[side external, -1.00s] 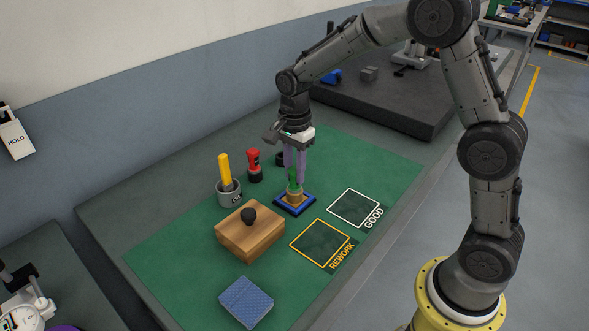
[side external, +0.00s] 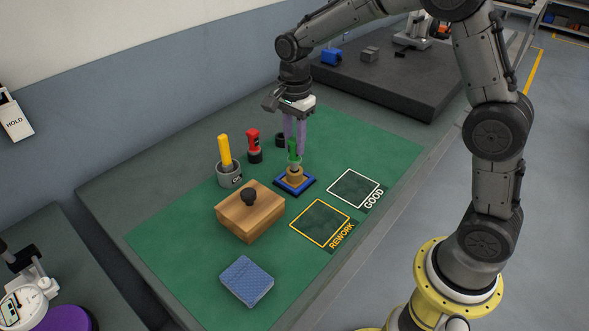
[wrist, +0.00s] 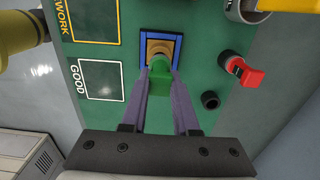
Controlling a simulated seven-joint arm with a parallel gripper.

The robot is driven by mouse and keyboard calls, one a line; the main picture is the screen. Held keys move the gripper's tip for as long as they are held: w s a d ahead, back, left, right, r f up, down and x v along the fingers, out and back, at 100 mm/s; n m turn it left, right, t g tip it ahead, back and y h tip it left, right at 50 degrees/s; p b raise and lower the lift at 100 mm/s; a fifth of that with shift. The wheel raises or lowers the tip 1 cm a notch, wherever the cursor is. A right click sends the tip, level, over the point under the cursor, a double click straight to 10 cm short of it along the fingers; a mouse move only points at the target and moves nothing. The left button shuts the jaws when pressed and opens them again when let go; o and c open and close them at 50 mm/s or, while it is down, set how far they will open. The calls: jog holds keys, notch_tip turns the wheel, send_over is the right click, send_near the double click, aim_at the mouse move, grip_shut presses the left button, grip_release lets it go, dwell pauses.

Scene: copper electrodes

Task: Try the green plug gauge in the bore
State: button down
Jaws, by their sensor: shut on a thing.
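The green plug gauge (side external: 294,152) is upright between the fingers of my gripper (side external: 295,143), which is shut on it. It also shows in the wrist view (wrist: 160,76), between the purple fingers. Directly below it is a brass-coloured bored part (side external: 295,174), seated on a blue-edged square fixture (side external: 294,187). In the wrist view the part (wrist: 158,46) is partly covered by the gauge. The bore is hidden, and I cannot tell whether the gauge's tip is inside it or just above.
A wooden block with a black knob (side external: 251,218) stands at the front left. A grey cup with a yellow handle (side external: 228,176), a red-handled tool (side external: 254,140) and a small black holder (side external: 281,140) are close behind. The GOOD (side external: 353,188) and REWORK (side external: 320,221) squares are empty.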

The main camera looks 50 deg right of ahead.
jog(key=shift+r, duration=2.4)
